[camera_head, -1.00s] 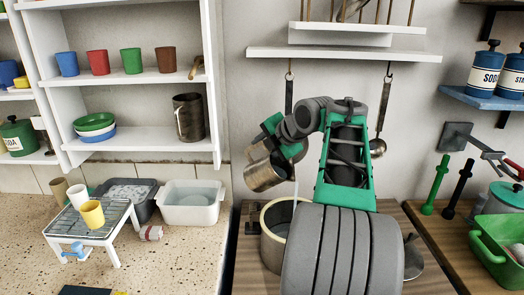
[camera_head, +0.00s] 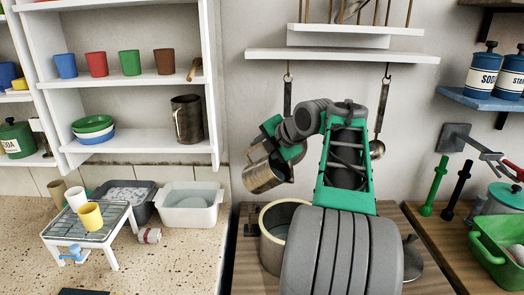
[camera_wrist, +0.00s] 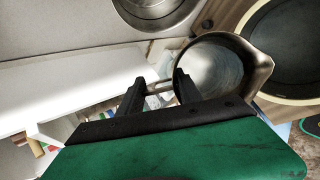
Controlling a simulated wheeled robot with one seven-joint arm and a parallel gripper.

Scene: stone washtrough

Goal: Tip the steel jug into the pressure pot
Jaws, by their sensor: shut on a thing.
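The steel jug (camera_head: 267,176) hangs in the air in the head view, tilted with its mouth toward the right. My gripper (camera_head: 287,145) is shut on its handle. In the wrist view my gripper (camera_wrist: 159,89) closes on the handle, and the jug (camera_wrist: 222,70) shows its open mouth and a spout at the right. The pressure pot (camera_head: 268,254), with a cream rim, stands open on the wooden counter below the jug and a little to its right, apart from it. My arm hides the pot's right side. I see no stream between them now.
A white basin (camera_head: 190,206) and a white rack (camera_head: 91,236) with cups stand on the speckled counter at left. A ladle (camera_head: 377,148) hangs on the wall behind my arm. A green tub (camera_head: 497,240) is at far right. A shelf (camera_head: 342,55) crosses above.

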